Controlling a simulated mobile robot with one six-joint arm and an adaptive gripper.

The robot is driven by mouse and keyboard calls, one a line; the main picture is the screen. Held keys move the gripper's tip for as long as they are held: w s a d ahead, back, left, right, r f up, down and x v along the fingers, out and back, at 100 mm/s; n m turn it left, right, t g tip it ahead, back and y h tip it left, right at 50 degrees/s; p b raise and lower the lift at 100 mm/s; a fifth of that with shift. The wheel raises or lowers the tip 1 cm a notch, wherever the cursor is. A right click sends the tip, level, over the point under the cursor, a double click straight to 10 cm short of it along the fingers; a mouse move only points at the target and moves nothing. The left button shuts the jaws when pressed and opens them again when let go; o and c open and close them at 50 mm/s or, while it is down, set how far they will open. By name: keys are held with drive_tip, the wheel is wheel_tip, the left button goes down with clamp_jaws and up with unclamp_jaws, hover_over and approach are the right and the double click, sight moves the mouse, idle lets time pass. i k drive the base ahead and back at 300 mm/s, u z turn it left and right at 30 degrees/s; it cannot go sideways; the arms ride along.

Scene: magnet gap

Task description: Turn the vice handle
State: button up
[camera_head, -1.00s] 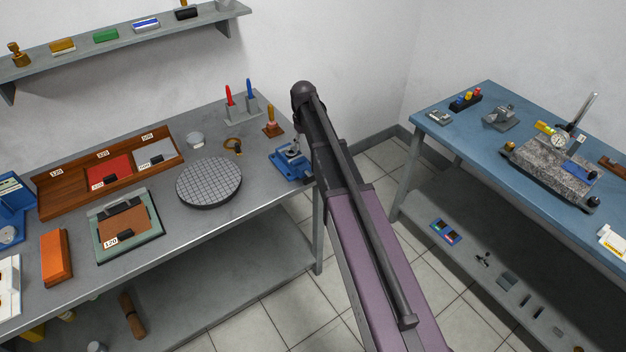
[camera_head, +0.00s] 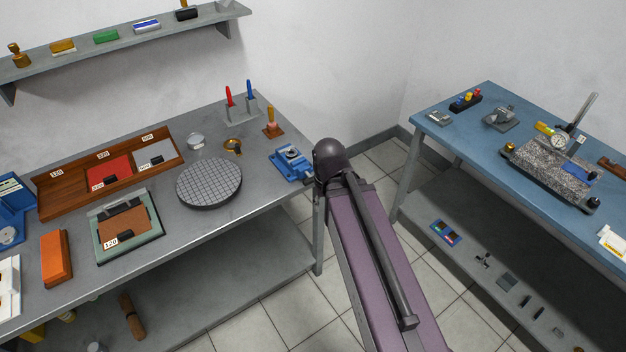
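A small blue vice (camera_head: 291,163) sits at the right end of the grey workbench, close to its edge. It has a grey part on top; its handle is too small to make out. A second, grey vice-like device (camera_head: 502,117) stands on the blue bench at the right; I cannot tell whether it has a handle. My purple and dark arm rises from the bottom of the view, and its dark joint is just right of the blue vice. My gripper is not visible.
The grey workbench (camera_head: 165,245) also holds a round gridded plate (camera_head: 209,183), a wooden tray (camera_head: 62,194), a pen stand (camera_head: 243,110) and a stamp-like tool (camera_head: 271,124). The blue bench (camera_head: 451,130) carries a granite block with a dial gauge (camera_head: 558,141). Tiled floor lies between the benches.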

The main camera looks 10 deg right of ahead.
sight(310, 181)
drive_tip(key=u, duration=0.4)
drive_tip(key=k, duration=0.95)
drive_tip(key=z, duration=0.3)
